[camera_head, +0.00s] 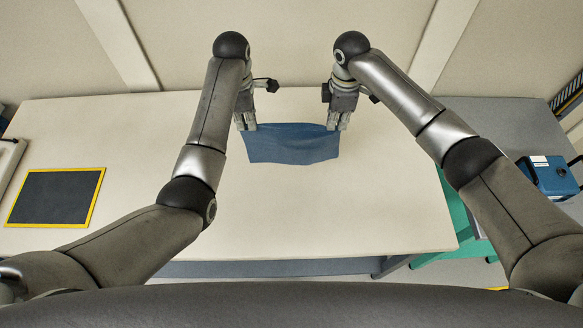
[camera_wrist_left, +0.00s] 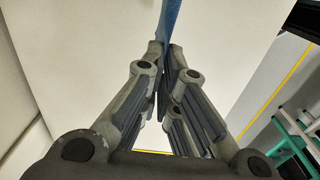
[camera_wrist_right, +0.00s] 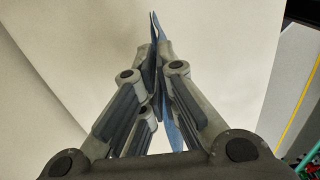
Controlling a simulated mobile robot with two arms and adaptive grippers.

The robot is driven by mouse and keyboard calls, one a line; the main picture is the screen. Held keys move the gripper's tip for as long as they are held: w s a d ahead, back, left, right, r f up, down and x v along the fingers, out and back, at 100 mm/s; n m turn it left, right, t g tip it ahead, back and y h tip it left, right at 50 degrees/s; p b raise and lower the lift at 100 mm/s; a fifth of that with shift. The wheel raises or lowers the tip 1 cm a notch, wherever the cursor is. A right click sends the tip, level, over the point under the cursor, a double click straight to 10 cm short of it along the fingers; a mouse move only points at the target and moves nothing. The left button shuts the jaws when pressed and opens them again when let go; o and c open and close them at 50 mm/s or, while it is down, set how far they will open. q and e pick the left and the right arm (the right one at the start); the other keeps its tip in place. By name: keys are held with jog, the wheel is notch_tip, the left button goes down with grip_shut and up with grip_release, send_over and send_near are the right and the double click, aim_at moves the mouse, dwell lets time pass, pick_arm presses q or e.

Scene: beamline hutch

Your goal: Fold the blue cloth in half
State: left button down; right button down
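The blue cloth (camera_head: 291,145) hangs as a wide panel between my two grippers, over the far half of the white table (camera_head: 300,215). My left gripper (camera_head: 245,124) is shut on the cloth's far left corner; in the left wrist view the fingertips (camera_wrist_left: 164,48) meet on the blue cloth (camera_wrist_left: 171,18). My right gripper (camera_head: 338,122) is shut on the far right corner; in the right wrist view its fingertips (camera_wrist_right: 157,48) pinch the cloth (camera_wrist_right: 154,24), with more blue below between the fingers. I cannot tell whether the near edge touches the table.
A dark mat with a yellow border (camera_head: 57,197) lies on the table's left side. A blue box (camera_head: 549,176) stands at the far right on a grey surface (camera_head: 500,125). The table's middle and front are clear. A wall rises behind the table.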

jog(key=shift+r, duration=0.25)
jog(key=shift+w+f, duration=0.1)
jog(key=shift+f, duration=0.05)
